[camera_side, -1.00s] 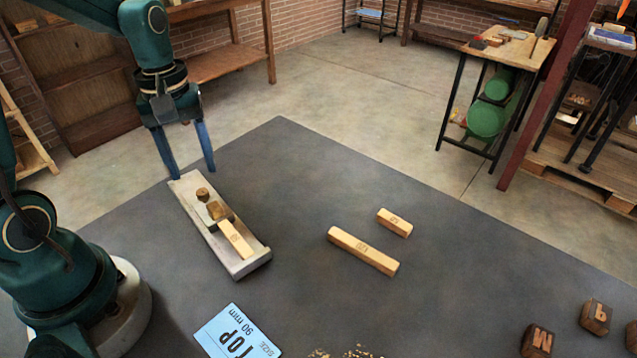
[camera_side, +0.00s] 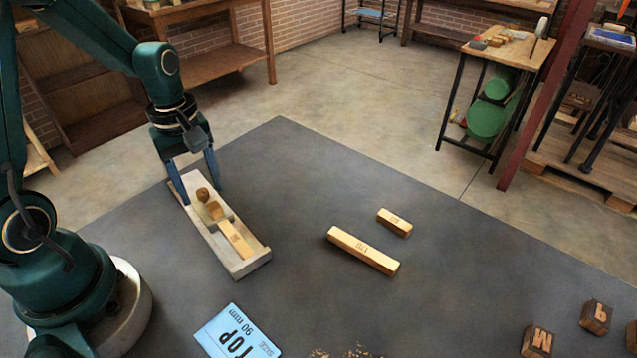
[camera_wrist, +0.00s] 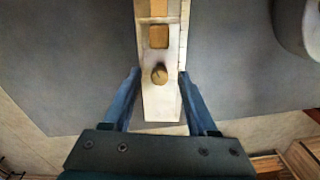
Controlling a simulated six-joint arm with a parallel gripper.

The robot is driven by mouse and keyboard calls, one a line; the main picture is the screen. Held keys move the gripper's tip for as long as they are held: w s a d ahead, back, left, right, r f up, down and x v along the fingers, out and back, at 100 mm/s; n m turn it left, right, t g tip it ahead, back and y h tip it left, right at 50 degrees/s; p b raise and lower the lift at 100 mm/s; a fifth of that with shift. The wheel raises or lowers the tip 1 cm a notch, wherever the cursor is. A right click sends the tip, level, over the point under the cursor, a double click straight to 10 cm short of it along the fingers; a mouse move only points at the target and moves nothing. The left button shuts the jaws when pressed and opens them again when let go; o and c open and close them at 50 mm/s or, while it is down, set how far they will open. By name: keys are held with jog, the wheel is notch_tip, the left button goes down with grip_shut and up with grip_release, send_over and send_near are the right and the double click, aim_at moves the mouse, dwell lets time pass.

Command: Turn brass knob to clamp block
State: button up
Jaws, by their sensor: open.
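The brass knob (camera_side: 203,194) stands at the far end of a pale grey tray-like fixture (camera_side: 247,264) on the dark table. In the wrist view the knob (camera_wrist: 159,74) is round and lies ahead of my fingertips, centred between them. A brown block (camera_side: 215,210) sits beside the knob in the fixture, and a longer pale wooden block (camera_side: 236,241) lies in line behind it. My gripper (camera_side: 199,196) is open and empty, its blue fingers on either side of the fixture's knob end. In the wrist view my gripper (camera_wrist: 159,74) straddles the fixture.
A long wooden bar (camera_side: 363,251) and a short one (camera_side: 394,222) lie right of the fixture. A blue card (camera_side: 237,332) lies at the front. Two letter blocks (camera_side: 537,341) (camera_side: 596,317) sit at the front right. The table between is clear.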

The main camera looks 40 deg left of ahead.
aim_at(202, 192)
grip_shut()
jog(key=shift+m, duration=2.2)
grip_release()
jog(key=shift+r, duration=0.1)
jog(key=shift+r, duration=2.5)
